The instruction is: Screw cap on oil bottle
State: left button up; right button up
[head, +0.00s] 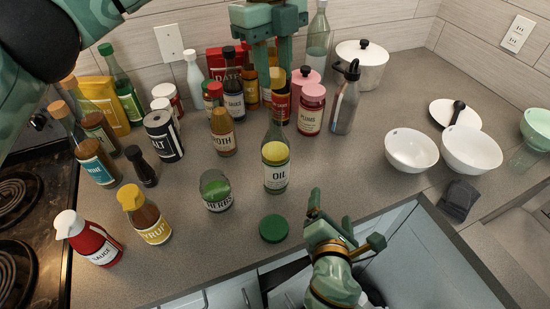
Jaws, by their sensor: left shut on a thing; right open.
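The oil bottle (276,165), clear with yellow oil and an OIL label, stands upright mid-counter. My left gripper (277,80) comes down from above, over the bottle's neck. It is shut on a small tan-yellow cap (277,76) at its fingertips. I cannot tell whether the cap touches the bottle's mouth. My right gripper (344,222) is open and empty at the counter's front edge, right of and below the bottle.
A green lid (273,228) lies before the bottle, near the herb jar (215,191). Several bottles and jars crowd behind and left, including a plums jar (311,110) and metal bottle (346,100). White bowls (411,151) stand right. Counter between bottle and bowls is clear.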

aim_at(275, 148)
pick_arm(q)
jog(key=shift+w+d+r, duration=0.1)
jog(key=shift+w+r, duration=0.2)
jog(key=shift+r, duration=0.15)
pick_arm(e)
jog(key=w+a+r+n+t+y, duration=0.1)
jog(key=a+r+n+t+y, duration=0.3)
jog(key=a+n, duration=0.7)
notch_tip(275, 148, up, 2)
jog(key=shift+r, duration=0.15)
jog(key=shift+w, duration=0.15)
jog(key=w, duration=0.8)
jog(key=w+a, duration=0.1)
jog(key=w, duration=0.2)
jog(key=shift+w+a, duration=0.1)
jog(key=shift+w, duration=0.3)
jog(key=c, duration=1.5)
pick_arm(q)
jog(key=shift+f, duration=2.45)
pick_arm(e)
jog(key=shift+o, duration=0.2)
